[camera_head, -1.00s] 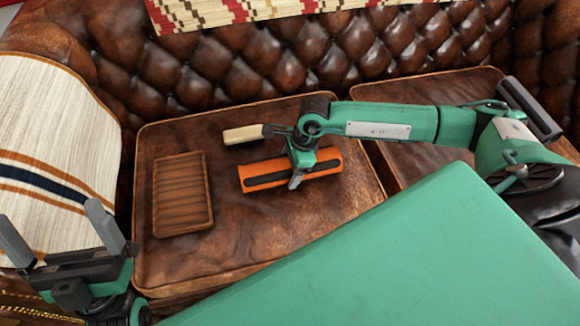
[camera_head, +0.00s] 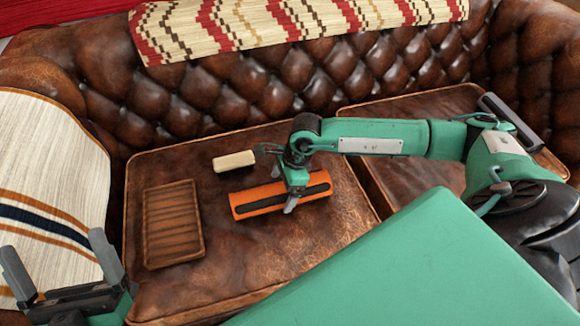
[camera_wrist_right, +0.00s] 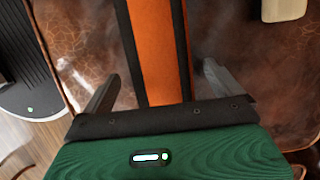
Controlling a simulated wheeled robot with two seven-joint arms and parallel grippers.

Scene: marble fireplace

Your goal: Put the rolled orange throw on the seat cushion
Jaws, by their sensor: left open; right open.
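The rolled orange throw (camera_head: 252,207), with dark bands, lies on the brown leather seat cushion (camera_head: 235,262). My right gripper (camera_head: 282,184) is over the throw and hides part of it in the head view. In the right wrist view the throw (camera_wrist_right: 158,45) runs between the two spread fingers of my right gripper (camera_wrist_right: 160,88), with a gap on each side. That gripper is open and not closed on it. My left gripper (camera_head: 58,262) is open and empty at the lower left, apart from the throw.
A ribbed wooden tray (camera_head: 174,222) lies on the cushion left of the throw. A cream block (camera_head: 234,161) lies behind the throw; it also shows in the right wrist view (camera_wrist_right: 284,10). A striped cloth (camera_head: 45,165) covers the left armrest. The cushion's front is clear.

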